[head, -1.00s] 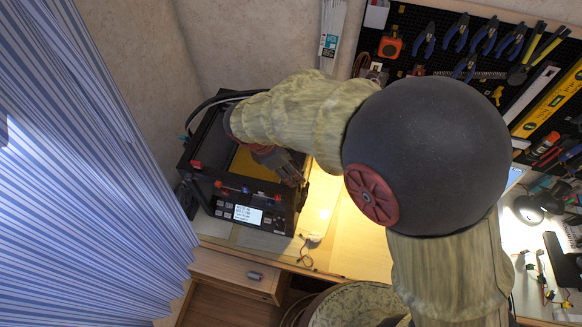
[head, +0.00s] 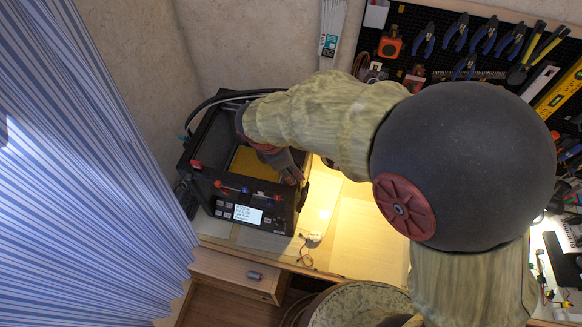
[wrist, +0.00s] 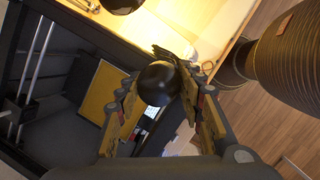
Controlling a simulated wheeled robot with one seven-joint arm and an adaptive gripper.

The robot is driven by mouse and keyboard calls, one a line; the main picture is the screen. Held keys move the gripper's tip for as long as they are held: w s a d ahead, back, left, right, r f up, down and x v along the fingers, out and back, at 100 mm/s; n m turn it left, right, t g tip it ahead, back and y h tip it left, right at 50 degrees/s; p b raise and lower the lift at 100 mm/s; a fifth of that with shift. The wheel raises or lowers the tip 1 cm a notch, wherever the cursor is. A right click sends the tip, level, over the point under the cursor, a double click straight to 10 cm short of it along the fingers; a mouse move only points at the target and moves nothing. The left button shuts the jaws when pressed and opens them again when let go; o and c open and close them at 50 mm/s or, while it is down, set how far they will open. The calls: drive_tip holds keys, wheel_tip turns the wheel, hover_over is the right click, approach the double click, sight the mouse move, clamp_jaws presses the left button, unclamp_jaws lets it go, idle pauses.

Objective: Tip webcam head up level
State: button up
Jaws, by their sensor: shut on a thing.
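The webcam head shows as a dark round ball (wrist: 158,84) in the wrist view, between the two fingers of my gripper (wrist: 160,72). My gripper is shut on it. In the head view my gripper (head: 292,168) is over the right front part of a black box-shaped 3D printer (head: 225,190). The webcam cannot be made out there, hidden by my gripper and arm. I cannot tell from these views how level the head is.
The printer's frame and yellow plate (wrist: 102,92) lie close on the left in the wrist view. A lit wooden bench (head: 360,240) has clear room right of the printer. A striped curtain (head: 80,170) hangs at left. A tool pegboard (head: 455,45) is at back right.

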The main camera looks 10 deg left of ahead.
drive_tip(key=y, duration=0.2)
drive_tip(key=d+y, duration=0.1)
drive_tip(key=shift+w+r, duration=0.1)
drive_tip(key=shift+r, duration=0.15)
drive_tip(key=shift+d+f+m+t+y+b, duration=0.1)
drive_tip(key=shift+d+m+t+y+b, duration=0.15)
drive_tip(key=shift+y, duration=0.55)
drive_tip(key=shift+y+b, duration=0.3)
drive_tip(key=shift+b, duration=0.25)
drive_tip(key=shift+y+b, duration=0.3)
drive_tip(key=shift+b, duration=0.15)
drive_tip(key=o, duration=1.2)
drive_tip(key=shift+c, duration=0.2)
drive_tip(key=v, duration=1.2)
